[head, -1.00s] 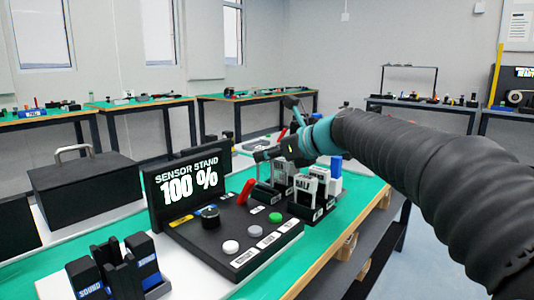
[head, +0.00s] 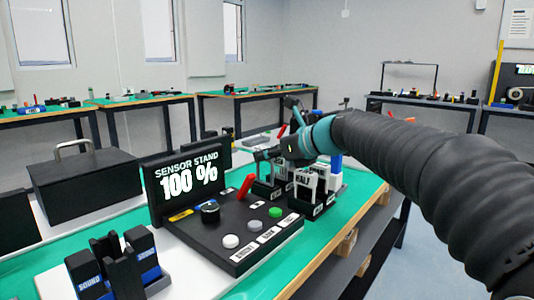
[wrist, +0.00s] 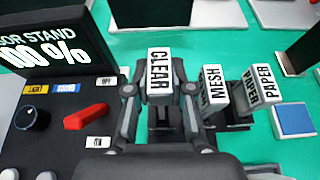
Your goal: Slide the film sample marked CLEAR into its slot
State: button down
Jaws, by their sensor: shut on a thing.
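The film sample marked CLEAR (wrist: 158,70) is a white-topped piece between the two fingers of my gripper (wrist: 158,90) in the wrist view. The gripper is shut on it, one finger on each side. Below it is a black holder (wrist: 163,134); I cannot tell whether the sample's lower end is inside it. In the head view my gripper (head: 282,153) is over the rack beside the sensor stand, and the CLEAR label cannot be read there. The MESH sample (wrist: 213,90) and PAPER samples (wrist: 256,88) stand right of the gripper in the wrist view.
The sensor stand (head: 187,172) shows 100 %, with a red lever (head: 245,189) and a knob (head: 210,212) close to the gripper's left. A HALF sample (head: 303,181) stands nearby. A blue square (wrist: 295,120) lies right.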

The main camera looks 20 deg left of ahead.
jog(key=shift+f, duration=0.45)
jog(key=shift+r, duration=0.1)
jog(key=shift+r+p, duration=0.5)
jog(key=shift+p, duration=0.05)
jog(key=shift+r, duration=0.1)
jog(key=shift+p, duration=0.85)
dwell(1.4)
jog(key=shift+f+b, duration=0.35)
jog(key=shift+f, duration=0.35)
dwell(0.3)
jog(key=c, duration=0.9)
grip_release()
jog(key=shift+c, duration=0.2)
